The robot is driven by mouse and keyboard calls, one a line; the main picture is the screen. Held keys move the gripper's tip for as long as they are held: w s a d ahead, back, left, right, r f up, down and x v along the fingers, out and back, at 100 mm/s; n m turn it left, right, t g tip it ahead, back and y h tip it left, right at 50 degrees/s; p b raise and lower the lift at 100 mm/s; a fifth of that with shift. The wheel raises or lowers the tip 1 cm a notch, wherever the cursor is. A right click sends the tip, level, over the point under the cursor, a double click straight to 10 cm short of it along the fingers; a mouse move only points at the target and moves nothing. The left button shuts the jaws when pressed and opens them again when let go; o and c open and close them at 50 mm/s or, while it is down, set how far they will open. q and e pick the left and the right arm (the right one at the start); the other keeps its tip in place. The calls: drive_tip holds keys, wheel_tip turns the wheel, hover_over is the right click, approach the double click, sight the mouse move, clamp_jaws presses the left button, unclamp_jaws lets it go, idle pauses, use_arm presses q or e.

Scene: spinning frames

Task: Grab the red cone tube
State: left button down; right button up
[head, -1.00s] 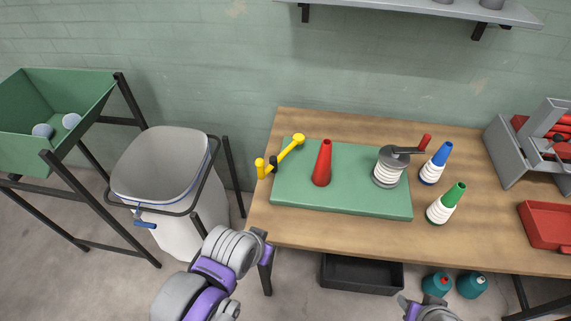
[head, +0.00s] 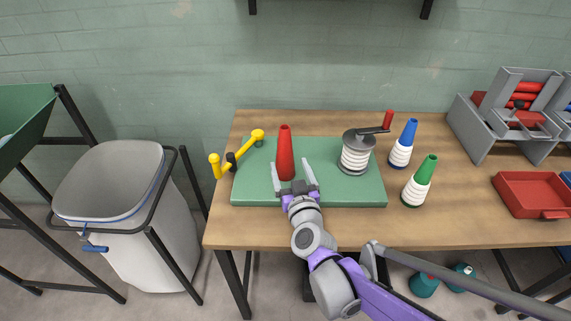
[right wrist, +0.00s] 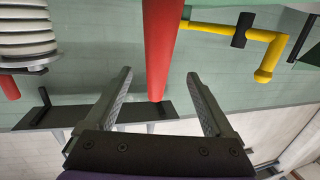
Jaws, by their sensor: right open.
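The red cone tube (head: 286,155) stands upright on the green board (head: 345,197) on the wooden table. My right gripper (head: 293,172) is open and empty, reaching in from the front, with its fingers close to the lower part of the cone. In the right wrist view the red cone (right wrist: 160,45) shows between and ahead of the two open fingers (right wrist: 158,95); I see no clear contact. My left gripper is not in view.
A yellow bar (head: 238,150) lies left of the cone and a grey crank spool (head: 356,155) stands to its right. Blue-topped (head: 402,145) and green-topped (head: 419,182) cones stand farther right. A red tray (head: 533,192) is at the right; a white bin (head: 120,200) stands left of the table.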

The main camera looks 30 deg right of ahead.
sight(286, 154)
drive_tip(key=x, duration=1.1)
drive_tip(key=shift+d+r, duration=0.2)
drive_tip(key=shift+r, duration=0.05)
drive_tip(key=shift+c, duration=0.3)
clamp_jaws()
